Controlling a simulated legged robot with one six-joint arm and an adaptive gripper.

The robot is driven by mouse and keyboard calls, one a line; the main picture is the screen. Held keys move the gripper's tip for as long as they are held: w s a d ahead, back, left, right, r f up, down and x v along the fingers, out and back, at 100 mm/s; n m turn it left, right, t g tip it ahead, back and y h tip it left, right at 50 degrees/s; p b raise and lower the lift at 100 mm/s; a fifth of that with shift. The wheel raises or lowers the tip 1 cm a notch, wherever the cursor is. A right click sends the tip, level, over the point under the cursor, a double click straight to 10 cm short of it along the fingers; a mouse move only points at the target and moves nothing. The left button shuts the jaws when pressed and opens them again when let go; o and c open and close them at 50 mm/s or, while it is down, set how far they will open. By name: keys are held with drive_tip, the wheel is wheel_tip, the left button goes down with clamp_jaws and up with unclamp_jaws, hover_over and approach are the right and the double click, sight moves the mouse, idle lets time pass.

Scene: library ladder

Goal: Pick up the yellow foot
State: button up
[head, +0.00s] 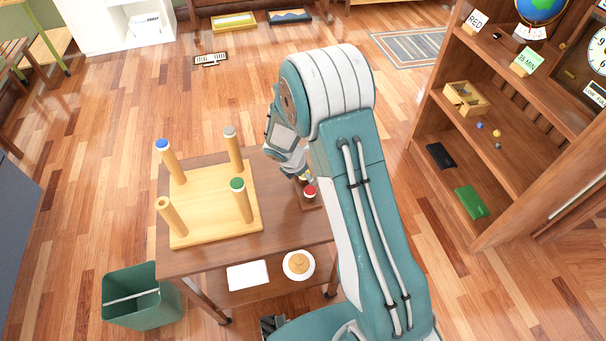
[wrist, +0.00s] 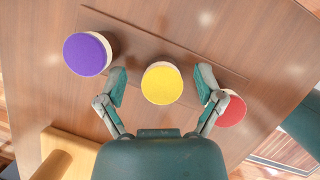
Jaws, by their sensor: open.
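The yellow foot (wrist: 162,84), a round disc with a pale side, stands in the middle of a row on a thin brown board (wrist: 215,68) in the wrist view. My gripper (wrist: 162,83) is open, its two fingers on either side of the yellow foot with small gaps. A purple foot (wrist: 87,54) is just beyond the left finger. A red foot (wrist: 232,110) is partly hidden behind the right finger. In the head view the red foot (head: 310,191) shows beside my gripper, which mostly hides the yellow one.
An upturned stool (head: 215,215) stands on the brown table (head: 205,265); three legs have blue, grey and green feet, and the front left leg (head: 170,215) is bare. A green bin (head: 142,300) is at lower left. A bookshelf (head: 490,215) stands at right.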

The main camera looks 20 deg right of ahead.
drive_tip(key=shift+d, duration=0.15)
drive_tip(key=c, duration=0.8)
drive_tip(key=shift+r, duration=0.6)
drive_tip(key=r, duration=0.2)
drive_tip(key=shift+a+r, duration=0.25)
drive_tip(key=shift+r, duration=0.05)
drive_tip(key=s+a+r, duration=0.1)
drive_tip(key=a+r, duration=0.2)
drive_tip(key=a, duration=0.1)
drive_tip(key=s+a+r, duration=0.2)
drive_tip(key=a+r, duration=0.1)
drive_tip(key=a, duration=0.1)
drive_tip(key=s+a+r, duration=0.2)
drive_tip(key=a+r, duration=0.1)
drive_tip(key=a, duration=0.1)
drive_tip(key=shift+s+a+r, duration=0.1)
drive_tip(key=shift+a+r, duration=0.05)
drive_tip(key=shift+a, duration=0.2)
